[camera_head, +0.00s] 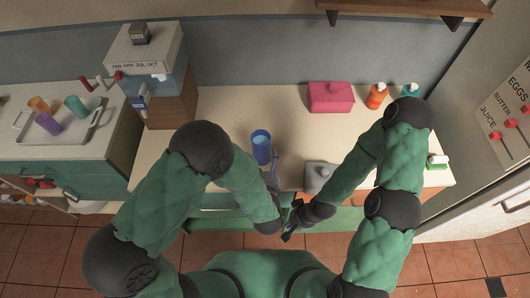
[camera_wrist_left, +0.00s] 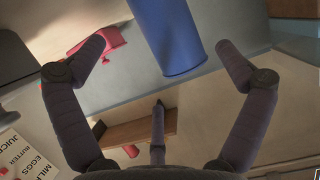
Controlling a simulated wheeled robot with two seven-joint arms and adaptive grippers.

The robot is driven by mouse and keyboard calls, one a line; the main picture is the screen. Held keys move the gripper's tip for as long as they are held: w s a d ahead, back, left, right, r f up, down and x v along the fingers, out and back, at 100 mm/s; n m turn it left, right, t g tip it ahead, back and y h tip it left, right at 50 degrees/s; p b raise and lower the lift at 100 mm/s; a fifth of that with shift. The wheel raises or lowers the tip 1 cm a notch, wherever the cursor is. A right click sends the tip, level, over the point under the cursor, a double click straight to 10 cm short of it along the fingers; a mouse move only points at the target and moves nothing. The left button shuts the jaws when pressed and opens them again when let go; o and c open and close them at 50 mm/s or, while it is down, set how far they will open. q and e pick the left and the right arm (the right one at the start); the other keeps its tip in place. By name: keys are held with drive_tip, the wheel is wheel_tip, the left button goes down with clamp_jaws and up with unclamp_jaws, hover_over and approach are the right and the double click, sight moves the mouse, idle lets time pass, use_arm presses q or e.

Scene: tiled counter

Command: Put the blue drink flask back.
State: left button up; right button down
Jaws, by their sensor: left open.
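The blue drink flask (camera_head: 261,147) stands on the counter, a little left of the middle. In the left wrist view the blue flask (camera_wrist_left: 168,35) lies ahead, between the lines of the two fingers, cut off by the top edge. My left gripper (camera_head: 273,168) is beside the flask's near right side; its fingers (camera_wrist_left: 161,45) are spread and hold nothing. Whether a finger touches the flask cannot be told. My right gripper (camera_head: 291,222) hangs at the counter's front edge, pointing down-left; its fingers are too small and dark to read.
A tray (camera_head: 98,120) with orange, purple and teal cups is on the left counter. A box-topped stand (camera_head: 168,105) rises beside it. A pink box (camera_head: 331,97), orange bottle (camera_head: 376,96) and grey lidded object (camera_head: 318,176) are to the right. Counter behind the flask is clear.

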use_arm(q)
drive_tip(key=shift+v, duration=1.15)
